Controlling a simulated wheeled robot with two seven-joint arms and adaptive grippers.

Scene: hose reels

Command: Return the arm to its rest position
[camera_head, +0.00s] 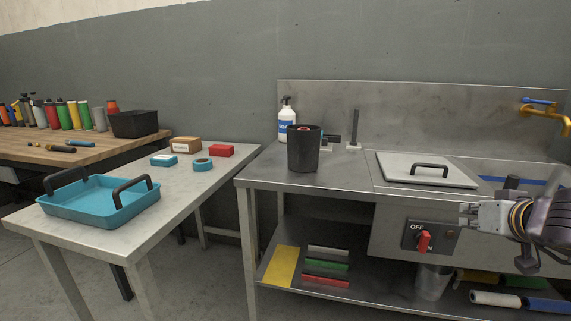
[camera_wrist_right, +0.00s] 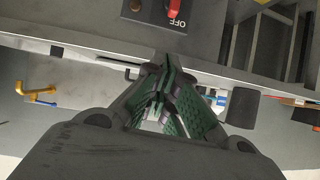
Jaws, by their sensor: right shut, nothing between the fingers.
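My right gripper (camera_head: 466,215) comes in from the right edge in the head view. It is in front of the steel sink unit, to the right of the red switch (camera_head: 424,241), and apart from it. The switch sits on a dark panel marked OFF and ON. In the right wrist view the fingers of my right gripper (camera_wrist_right: 160,66) are together with nothing between them. The red switch (camera_wrist_right: 174,8) also shows at the top of that view. My left gripper is not in view.
The steel counter (camera_head: 345,182) holds a black cup (camera_head: 304,148), a white bottle (camera_head: 287,118) and a lid with a handle (camera_head: 427,171). A grey table (camera_head: 187,205) at left holds a blue tray (camera_head: 100,203). A brass tap (camera_head: 545,115) juts out at right.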

